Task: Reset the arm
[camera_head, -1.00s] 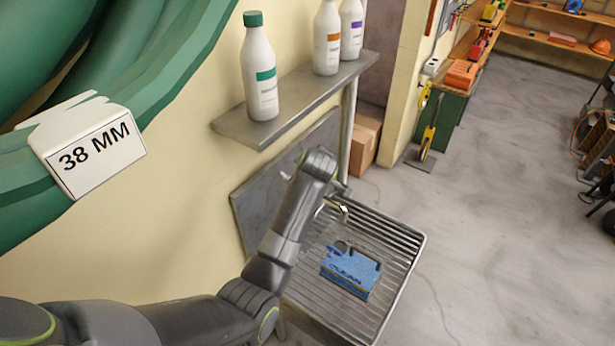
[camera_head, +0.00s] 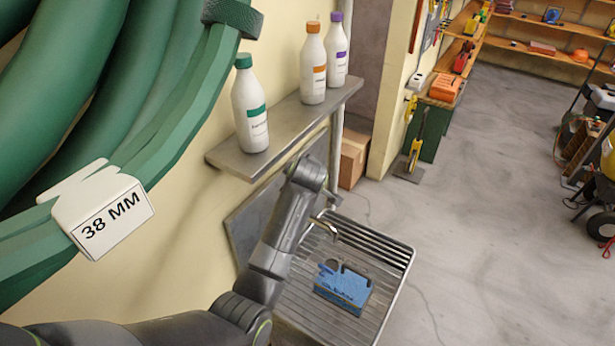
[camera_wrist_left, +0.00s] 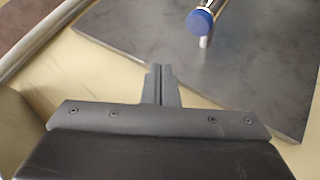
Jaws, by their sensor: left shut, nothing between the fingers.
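My left arm (camera_head: 275,235) comes in from the lower left and reaches up in front of the wall, its wrist below the steel shelf. In the head view its gripper is hidden behind the wrist. In the left wrist view the left gripper (camera_wrist_left: 159,70) has its two fingers together, with nothing between them. The fingertips are in front of the wall and a grey back panel (camera_wrist_left: 260,75), beside a metal tap with a blue cap (camera_wrist_left: 200,21). My right gripper is in neither view.
A steel shelf (camera_head: 205,160) holds a green-capped bottle (camera_head: 249,108), an orange-capped bottle (camera_head: 313,70) and a purple-capped bottle (camera_head: 337,50). Green hose coils with a 38 MM tag (camera_head: 110,220) fill the left.

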